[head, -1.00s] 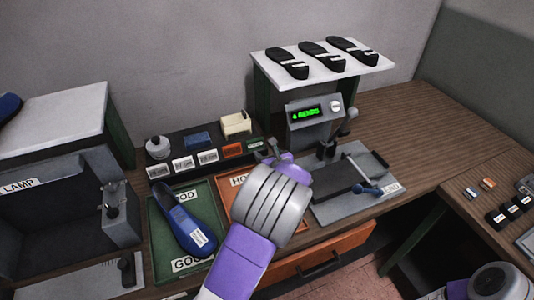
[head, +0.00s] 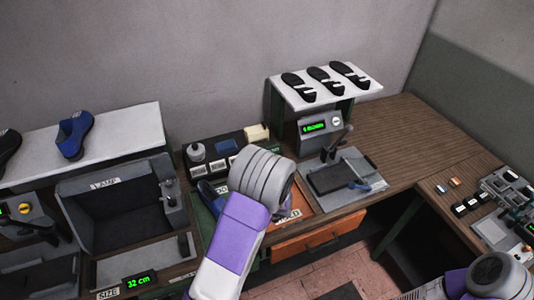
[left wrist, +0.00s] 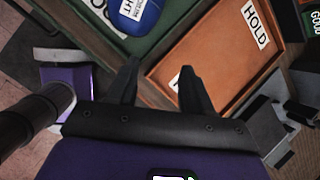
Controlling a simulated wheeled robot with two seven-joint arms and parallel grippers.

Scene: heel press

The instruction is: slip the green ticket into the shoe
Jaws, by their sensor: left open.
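The green ticket, lettered GOOD, shows at the upper right edge of the left wrist view (left wrist: 313,22); my left arm hides it in the head view. A blue shoe (head: 207,190) lies in the green tray, mostly behind my arm; its rounded blue end with a white label shows in the left wrist view (left wrist: 138,14). My left gripper (left wrist: 159,72) is open and empty, over the border between the green tray and the orange HOLD tray (left wrist: 215,50). In the head view my left wrist hides its fingers. My right gripper is out of view.
A press with a green display (head: 316,126) stands right of the trays, below a white shelf (head: 345,85) with black soles. A lamp box (head: 115,210) is at left. Another blue shoe (head: 75,135) sits on the upper left shelf.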

